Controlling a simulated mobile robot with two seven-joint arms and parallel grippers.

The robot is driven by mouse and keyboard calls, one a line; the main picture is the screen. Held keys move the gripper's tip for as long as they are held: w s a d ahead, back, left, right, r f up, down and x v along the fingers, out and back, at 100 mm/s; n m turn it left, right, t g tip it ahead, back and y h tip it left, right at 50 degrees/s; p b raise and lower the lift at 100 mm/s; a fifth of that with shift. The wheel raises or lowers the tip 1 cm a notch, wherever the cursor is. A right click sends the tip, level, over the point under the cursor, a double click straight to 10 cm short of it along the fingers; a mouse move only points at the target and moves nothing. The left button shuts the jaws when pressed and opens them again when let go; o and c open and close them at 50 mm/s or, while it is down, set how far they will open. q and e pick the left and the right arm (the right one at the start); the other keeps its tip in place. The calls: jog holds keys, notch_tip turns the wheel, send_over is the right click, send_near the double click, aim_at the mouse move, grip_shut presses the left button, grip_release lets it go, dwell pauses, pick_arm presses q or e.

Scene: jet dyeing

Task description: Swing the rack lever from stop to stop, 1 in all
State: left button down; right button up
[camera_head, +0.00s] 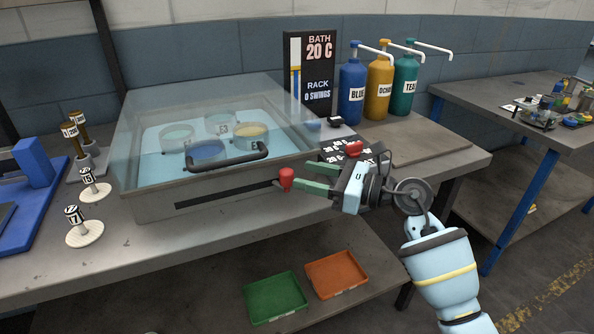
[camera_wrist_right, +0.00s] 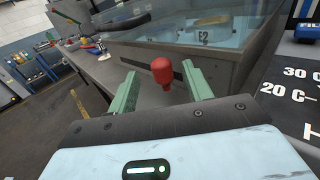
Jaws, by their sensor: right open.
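The rack lever shows as a red knob (camera_head: 287,178) at the right end of the dark slot (camera_head: 225,194) in the front of the bath. The bath (camera_head: 160,205) is a grey box with a clear lid, a black handle and several cups in water. My right gripper (camera_head: 300,180) is open, with its green fingers pointing at the knob. In the right wrist view the red knob (camera_wrist_right: 162,72) stands between the two open fingers, near their tips; I cannot tell if either touches it. The display (camera_head: 318,85) reads "BATH 20 C" and "RACK 0 SWINGS". My left gripper is out of view.
A dial panel with a red knob (camera_head: 354,149) sits just beyond my right gripper. Blue (camera_head: 352,95), ochre (camera_head: 380,90) and teal (camera_head: 404,88) pump bottles stand behind. Green (camera_head: 276,298) and orange (camera_head: 337,275) trays lie on the lower shelf. The bench in front of the slot is clear.

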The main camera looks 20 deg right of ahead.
aim_at(293, 172)
jog(key=shift+x, duration=1.75)
grip_shut()
